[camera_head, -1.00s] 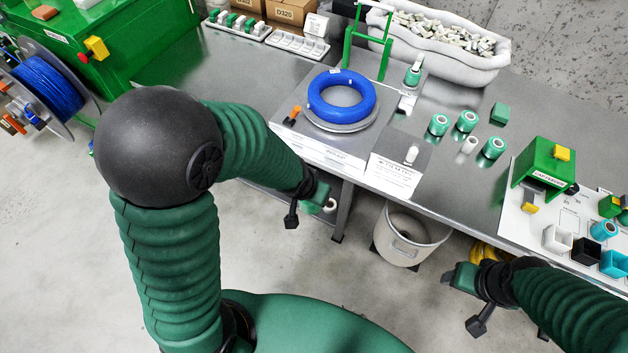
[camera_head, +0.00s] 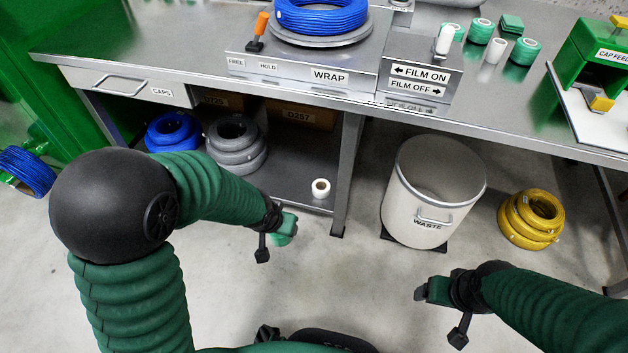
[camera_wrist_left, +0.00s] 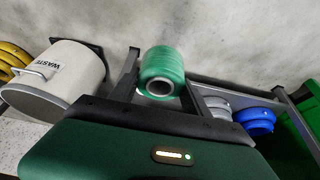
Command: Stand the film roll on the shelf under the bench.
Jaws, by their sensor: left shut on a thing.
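My left gripper (camera_head: 287,225) is in front of the bench's lower shelf (camera_head: 288,168). It is shut on a green film roll (camera_head: 281,240), which is mostly hidden by the gripper in the head view. In the left wrist view the roll (camera_wrist_left: 162,66) shows clearly between the two fingers, its open core toward the camera. The roll is held in the air, apart from the shelf. A small white roll (camera_head: 320,188) stands on the shelf near its front right corner. My right gripper (camera_head: 432,291) is out in front of the waste bin; its jaws are too unclear to read.
A blue coil (camera_head: 173,132) and grey coils (camera_head: 236,145) sit on the shelf's left part, with boxes (camera_head: 300,114) behind. A bench leg (camera_head: 346,175) bounds the shelf at right. The waste bin (camera_head: 432,190) and yellow coils (camera_head: 531,218) stand on the floor. The shelf's middle looks clear.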

